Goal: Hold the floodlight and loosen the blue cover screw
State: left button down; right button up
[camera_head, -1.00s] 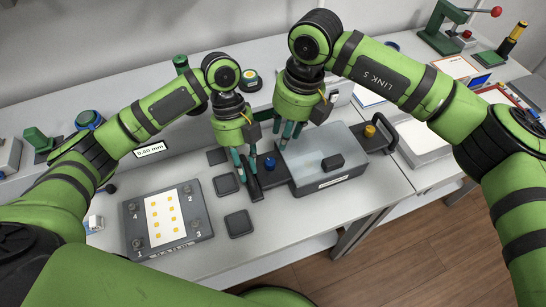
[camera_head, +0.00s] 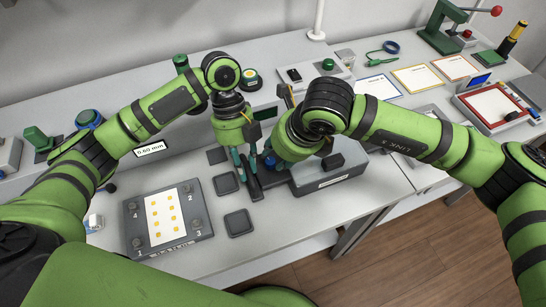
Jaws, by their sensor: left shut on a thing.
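The floodlight (camera_head: 328,182), a grey box with a black block on top, lies on the bench in the middle. Its upper part is hidden behind my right arm. My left gripper (camera_head: 246,172) points down and is shut on the dark bar at the floodlight's left end. My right gripper (camera_head: 272,160) is just right of the left one, low over that same end, where the blue cover screw is. The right wrist hides most of its fingers, and I cannot tell the screw apart or whether the fingers touch it.
A grey plate (camera_head: 200,235) with a white, yellow-dotted sheet and numbered corners lies front left. Dark square pads (camera_head: 238,223) lie between it and the floodlight. A red-framed tray (camera_head: 488,104) and a green press (camera_head: 438,38) stand at the right. The bench's front edge is close.

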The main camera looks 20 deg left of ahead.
aim_at(273, 159)
jog(key=shift+x, duration=2.35)
grip_shut()
jog(key=shift+w, duration=0.2)
jog(key=shift+n, duration=0.3)
jog(key=shift+w+d+n+g, duration=0.15)
jog(key=shift+n+g, duration=0.15)
jog(key=shift+n, duration=0.5)
jog(key=shift+w+n+g+y, duration=0.15)
jog(key=shift+n+g, duration=0.3)
jog(key=shift+n, duration=0.75)
jog(key=shift+w+n+g+y, duration=0.15)
jog(key=shift+n+g, duration=0.3)
jog(key=shift+n, duration=0.75)
jog(key=shift+s, duration=0.1)
